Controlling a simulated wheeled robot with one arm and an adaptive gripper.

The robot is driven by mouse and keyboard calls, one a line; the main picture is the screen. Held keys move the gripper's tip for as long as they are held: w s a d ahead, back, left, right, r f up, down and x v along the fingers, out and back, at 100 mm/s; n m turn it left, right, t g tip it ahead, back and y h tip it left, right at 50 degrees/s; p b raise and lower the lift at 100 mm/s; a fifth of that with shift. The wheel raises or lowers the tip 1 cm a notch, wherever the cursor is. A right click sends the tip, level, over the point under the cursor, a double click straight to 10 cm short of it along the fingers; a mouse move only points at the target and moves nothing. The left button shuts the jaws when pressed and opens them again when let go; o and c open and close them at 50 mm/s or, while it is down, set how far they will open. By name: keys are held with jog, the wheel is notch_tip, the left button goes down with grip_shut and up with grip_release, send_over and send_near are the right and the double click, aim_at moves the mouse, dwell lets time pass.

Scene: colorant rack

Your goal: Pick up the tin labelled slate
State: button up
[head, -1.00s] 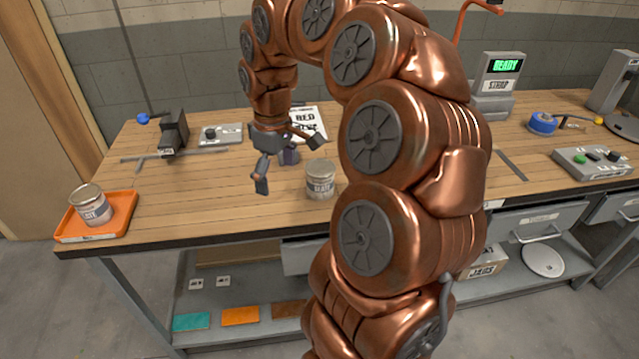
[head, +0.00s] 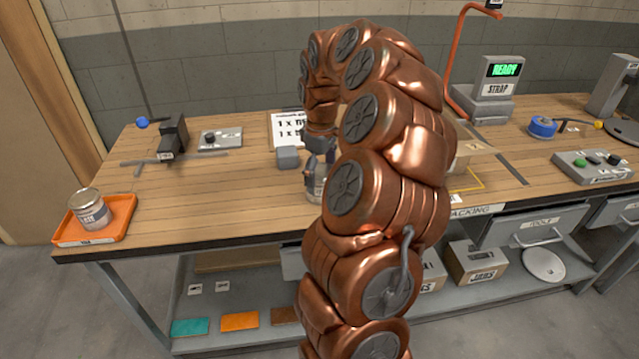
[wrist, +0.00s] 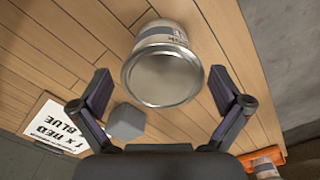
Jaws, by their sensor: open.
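A metal tin (head: 314,190) with a pale label stands on the bench, partly hidden behind my arm in the head view. In the wrist view its round lid (wrist: 162,75) faces me, just beyond and between my spread fingers. Its label is not readable now, but read "SLATE" in the earlier view. My gripper (wrist: 160,85) is open and empty above the tin; in the head view it is partly hidden by my arm. A second tin (head: 91,210), with a similar label too blurred to read for certain, stands in an orange tray (head: 66,238) at the bench's left end.
A small grey block (head: 288,157) sits close to the tin; it also shows beside my left-hand finger in the wrist view (wrist: 125,122). A dark clamp (head: 173,138) and a grey box (head: 220,138) are further left.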

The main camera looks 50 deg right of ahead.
jog(key=shift+a+f+p, duration=0.1)
jog(key=shift+f+p, duration=0.45)
jog(key=shift+f, duration=1.7)
jog(key=shift+c, duration=0.4)
jog(key=c, duration=1.1)
jog(key=shift+r, duration=0.1)
jog(key=shift+c, duration=0.3)
